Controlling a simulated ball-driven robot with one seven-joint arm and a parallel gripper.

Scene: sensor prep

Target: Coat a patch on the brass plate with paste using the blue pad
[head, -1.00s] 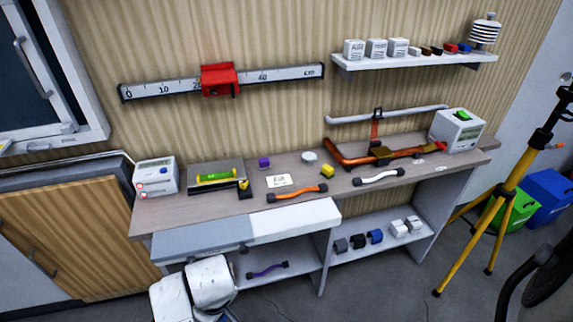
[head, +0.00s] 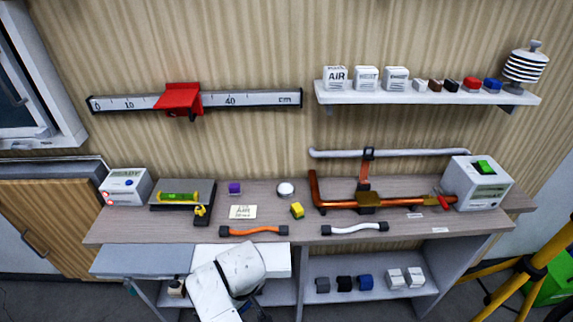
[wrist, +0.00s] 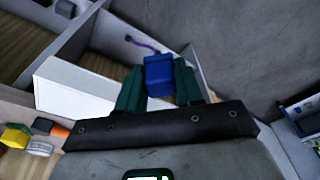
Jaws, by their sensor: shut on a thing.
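My gripper (wrist: 158,84) is shut on a blue pad (wrist: 158,70), a small block between its dark green fingers in the wrist view. In the head view only my white arm shows, low in front of the bench, and the fingers are hidden. A brass-coloured plate (head: 369,200) sits on the copper pipe at the right of the bench top, apart from my arm. A round white-topped tin (head: 285,189) stands at the back of the bench; I cannot tell if it holds paste.
The bench top (head: 130,229) also holds a yellow block (head: 297,210), an orange-handled strip (head: 254,231), a white-handled strip (head: 355,229) and a white box device (head: 476,184). Small blocks, including another blue one (head: 366,283), sit on the lower shelf. A yellow tripod (head: 540,262) stands right.

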